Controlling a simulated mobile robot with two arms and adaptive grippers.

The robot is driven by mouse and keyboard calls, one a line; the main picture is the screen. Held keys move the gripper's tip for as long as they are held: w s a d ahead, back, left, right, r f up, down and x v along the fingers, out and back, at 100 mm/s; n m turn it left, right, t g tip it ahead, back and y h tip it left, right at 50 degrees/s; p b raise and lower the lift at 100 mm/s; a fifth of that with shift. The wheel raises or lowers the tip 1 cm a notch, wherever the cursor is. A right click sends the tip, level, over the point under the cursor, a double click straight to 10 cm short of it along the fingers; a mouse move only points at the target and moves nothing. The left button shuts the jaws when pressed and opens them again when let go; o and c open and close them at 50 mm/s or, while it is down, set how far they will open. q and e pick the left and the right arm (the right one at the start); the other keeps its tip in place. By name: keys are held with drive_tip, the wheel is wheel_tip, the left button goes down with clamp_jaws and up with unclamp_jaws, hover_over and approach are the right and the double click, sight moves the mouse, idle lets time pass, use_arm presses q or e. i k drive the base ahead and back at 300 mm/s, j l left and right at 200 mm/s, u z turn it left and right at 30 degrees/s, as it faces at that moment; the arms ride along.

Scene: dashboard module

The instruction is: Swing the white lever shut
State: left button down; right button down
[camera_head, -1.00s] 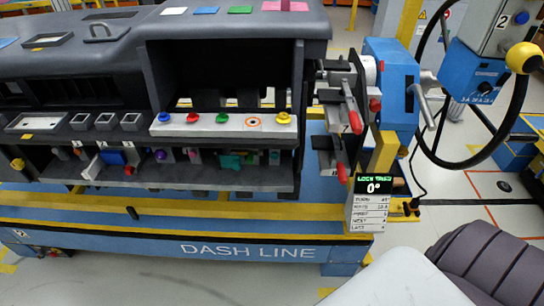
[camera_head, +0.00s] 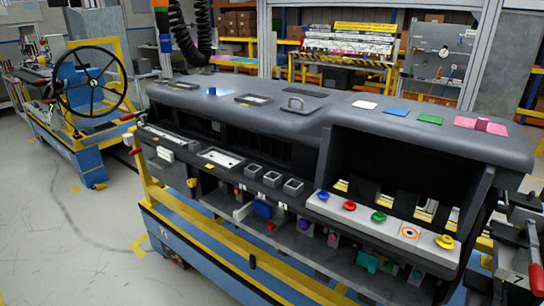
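I cannot make out for sure which part is the white lever. The long dark dashboard module (camera_head: 300,118) stands on a blue and yellow line frame. At its left end are a small red-tipped handle (camera_head: 130,117), a white knob-like part (camera_head: 127,139) and a small white block (camera_head: 165,154). A small white part (camera_head: 242,211) also shows in the lower shelf beside a blue block (camera_head: 263,209). At the right edge, a red-handled clamp (camera_head: 535,268) is partly cut off. Neither gripper is in view.
A white strip (camera_head: 380,229) holds several coloured buttons. Coloured pads, including a green pad (camera_head: 430,119), lie on the dashboard top. A black steering wheel (camera_head: 90,82) stands on another station at back left. The floor (camera_head: 75,215) at left is clear.

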sight(240, 214)
drive_tip(key=i+j+z, duration=0.1)
drive_tip(key=z, duration=0.3)
drive_tip(key=j+z, duration=0.35)
drive_tip(key=i+j+z, duration=0.1)
drive_tip(key=z, duration=0.3)
drive_tip(key=j+z, duration=0.25)
drive_tip(key=j, duration=1)
drive_tip(key=j+z, duration=0.25)
drive_tip(key=j, duration=1)
